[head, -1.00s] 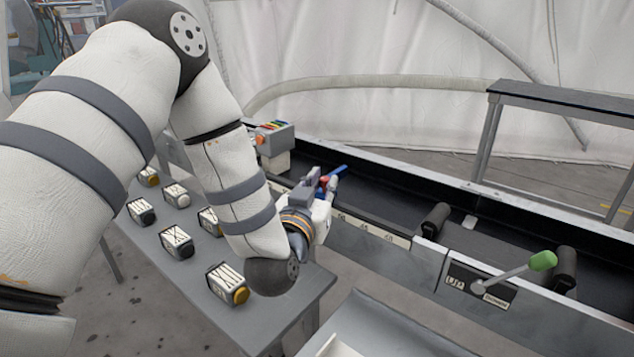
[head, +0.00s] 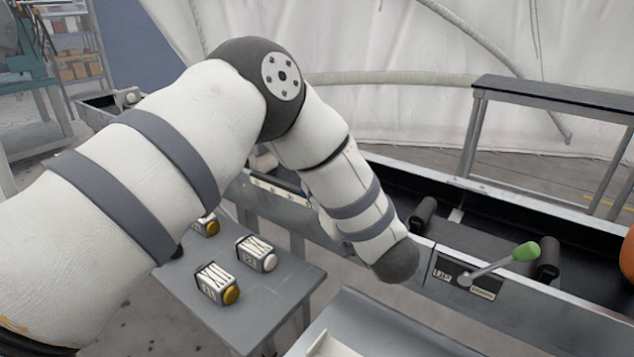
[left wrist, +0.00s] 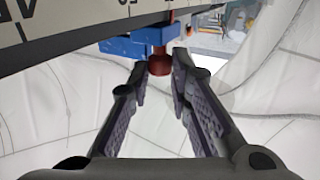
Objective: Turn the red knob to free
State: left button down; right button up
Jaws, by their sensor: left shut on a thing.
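The red knob (left wrist: 159,64) shows in the left wrist view, on a blue block (left wrist: 132,46) beside a scale strip with dark marks (left wrist: 55,25). My left gripper (left wrist: 159,72) has its two fingertips on either side of the knob and is shut on it. The way the knob is turned cannot be told. In the head view my left arm hides the gripper, the knob and the blue block. My right gripper is in neither view.
A black conveyor trough with a metal side rail (head: 597,305) runs across the head view. A green-handled lever (head: 525,252) stands at its front. A grey table (head: 275,305) holds several small boxes. A dark-topped frame (head: 550,92) spans the trough.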

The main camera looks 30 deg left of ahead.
pick_arm(q)
jog(key=shift+g, duration=0.3)
jog(key=c, duration=1.5)
grip_release()
jog(key=shift+o, duration=0.2)
jog(key=v, duration=1.2)
jog(key=shift+w+f, duration=0.15)
